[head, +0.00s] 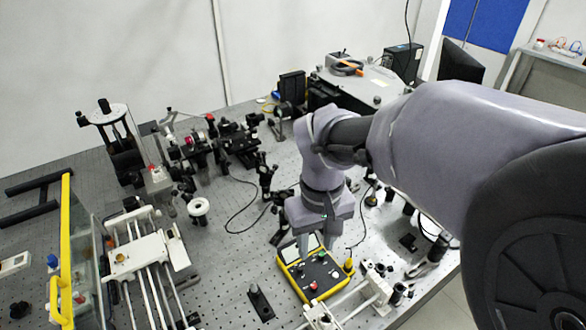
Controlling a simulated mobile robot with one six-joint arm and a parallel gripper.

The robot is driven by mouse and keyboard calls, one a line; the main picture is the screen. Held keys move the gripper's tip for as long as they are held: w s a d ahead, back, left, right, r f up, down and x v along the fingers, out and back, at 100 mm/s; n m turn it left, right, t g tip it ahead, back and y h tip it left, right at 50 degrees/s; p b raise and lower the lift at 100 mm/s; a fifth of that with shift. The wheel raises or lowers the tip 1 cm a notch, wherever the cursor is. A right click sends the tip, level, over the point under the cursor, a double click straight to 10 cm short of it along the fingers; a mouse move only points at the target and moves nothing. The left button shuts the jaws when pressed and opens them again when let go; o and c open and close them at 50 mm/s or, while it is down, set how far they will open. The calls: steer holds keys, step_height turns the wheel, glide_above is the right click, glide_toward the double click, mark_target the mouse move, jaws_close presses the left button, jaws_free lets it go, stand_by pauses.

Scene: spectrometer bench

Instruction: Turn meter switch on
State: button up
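The meter (316,276) is a black box with a yellow rim on the perforated optical bench. Its top face has a pale display at the back, a red knob or button (313,286) near the front edge, and several small dark controls. I cannot tell which control is the switch or how it is set. My gripper (291,241) hangs above the back left part of the meter, pointing down. Its fingers are small and partly merge with the background, so I cannot tell their opening. My wrist and gripper cover the bench behind the meter.
Optical mounts (225,140) crowd the bench behind and left. A white rail stage (130,255) and a yellow-edged clear panel (66,250) stand at left. A white rail assembly (365,295) lies close to the meter's right. A small black post base (260,302) sits front left.

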mark_target(314, 286)
steer(key=f+b, duration=0.2)
steer(key=f, duration=0.3)
steer(key=f+b, duration=0.2)
steer(key=f, duration=0.4)
steer(key=f+b, duration=0.2)
steer(key=f, duration=0.3)
steer(key=shift+w+d+f, duration=0.1)
steer(key=shift+d+f, duration=0.15)
steer(key=shift+f, duration=0.1)
jaws_close()
